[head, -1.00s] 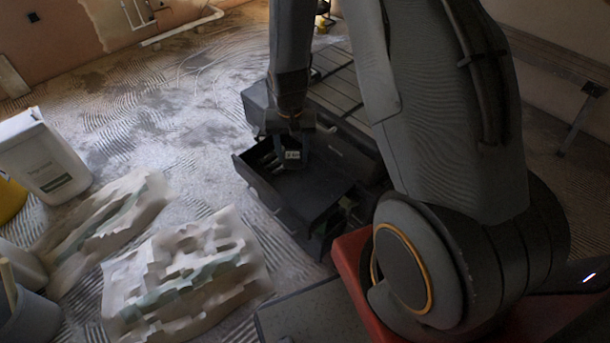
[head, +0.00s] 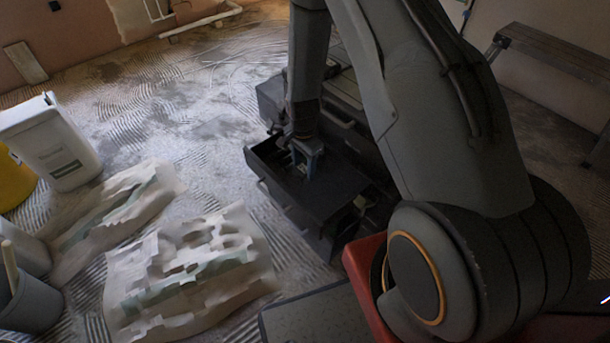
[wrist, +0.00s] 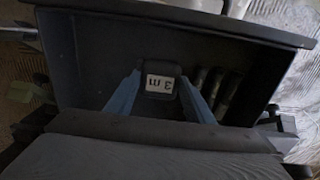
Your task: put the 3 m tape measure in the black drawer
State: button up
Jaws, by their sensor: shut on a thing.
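The tape measure (wrist: 159,84) is a small dark block with a white "3 m" label, upside down in the wrist view. My gripper (wrist: 160,98) has its two blue fingers on either side of it and is shut on it. The black drawer (wrist: 100,62) is open, and the tape measure shows within its walls in the wrist view; I cannot tell whether it touches the floor of the drawer. In the head view my gripper (head: 305,165) reaches down into the open black drawer (head: 268,168), and the tape measure is hard to make out there.
Several dark cylinders (wrist: 214,88) lie in the drawer beside the tape measure. A black tool chest (head: 345,90) stands behind the drawer. Crumpled plaster-covered sheets (head: 190,265) and a white jerrycan (head: 55,145) are on the floor to the left. A bench (head: 555,55) stands at the right.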

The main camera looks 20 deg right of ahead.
aim_at(304, 176)
jog(key=shift+f, duration=2.4)
jog(key=shift+f, duration=0.15)
jog(key=o, duration=1.2)
